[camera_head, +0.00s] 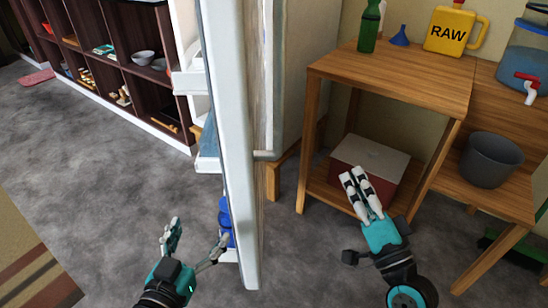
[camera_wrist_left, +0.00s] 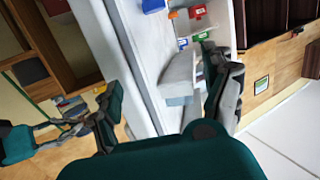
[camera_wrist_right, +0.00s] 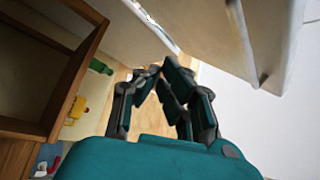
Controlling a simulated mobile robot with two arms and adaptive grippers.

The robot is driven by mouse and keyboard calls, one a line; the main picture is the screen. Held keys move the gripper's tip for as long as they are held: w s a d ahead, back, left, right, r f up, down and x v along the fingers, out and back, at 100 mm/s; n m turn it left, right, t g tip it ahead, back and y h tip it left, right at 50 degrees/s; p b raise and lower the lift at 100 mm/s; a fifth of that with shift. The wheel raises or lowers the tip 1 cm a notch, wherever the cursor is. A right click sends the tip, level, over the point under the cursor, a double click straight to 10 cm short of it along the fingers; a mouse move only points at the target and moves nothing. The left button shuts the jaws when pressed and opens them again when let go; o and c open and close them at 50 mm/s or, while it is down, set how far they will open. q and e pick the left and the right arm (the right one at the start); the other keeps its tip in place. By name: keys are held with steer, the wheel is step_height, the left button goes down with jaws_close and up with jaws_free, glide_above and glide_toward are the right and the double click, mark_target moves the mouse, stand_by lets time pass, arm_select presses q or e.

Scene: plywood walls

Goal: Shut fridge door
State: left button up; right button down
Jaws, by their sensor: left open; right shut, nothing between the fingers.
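The fridge door (camera_head: 232,150) stands open and nearly edge-on to me in the head view. Its inner side, with shelf bins (camera_head: 207,152) and blue items (camera_head: 226,215), faces left. A bar handle (camera_head: 264,155) sticks out on its right side. My left gripper (camera_head: 198,234) is open on the left, by the door's lower inner side; I cannot tell whether it touches. In the left wrist view the door (camera_wrist_left: 118,62) shows beyond and between its fingers. My right gripper (camera_head: 358,180) is shut and empty, right of the door and apart from it. The door's outer face (camera_wrist_right: 215,35) shows in the right wrist view.
A wooden table (camera_head: 395,75) stands at right with a green bottle (camera_head: 368,28), blue funnel (camera_head: 400,37) and yellow RAW jug (camera_head: 450,32). A box (camera_head: 372,160) sits on its lower shelf. A grey bucket (camera_head: 490,160) is further right. Grey floor (camera_head: 90,160) is clear at left.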

arm_select(q)
steer(key=s+a+f+g+y+p, duration=0.2)
steer(key=s+a+f+g+p, duration=0.1)
steer(key=s+f+g, duration=0.5)
steer(key=shift+s+a+f+g, duration=0.3)
steer(key=shift+s+a+f, duration=0.25)
steer(key=shift+f, duration=0.35)
arm_select(e)
steer(key=w+a+f+g+y, duration=0.1)
steer(key=w+a+g, duration=0.1)
steer(key=a, duration=0.3)
steer(key=w+a+g+y, duration=0.2)
steer(key=a+g, duration=0.1)
steer(key=a, duration=0.2)
steer(key=w+a+f+m+g+y, duration=0.1)
steer(key=w+a+g+y, duration=0.1)
steer(key=a, duration=0.3)
steer(key=shift+w+f+g, duration=0.15)
steer(key=shift+f+g, duration=0.15)
steer(key=shift+g, duration=0.1)
arm_select(q)
steer(key=shift+s, duration=0.1)
arm_select(e)
steer(key=shift+a, duration=0.1)
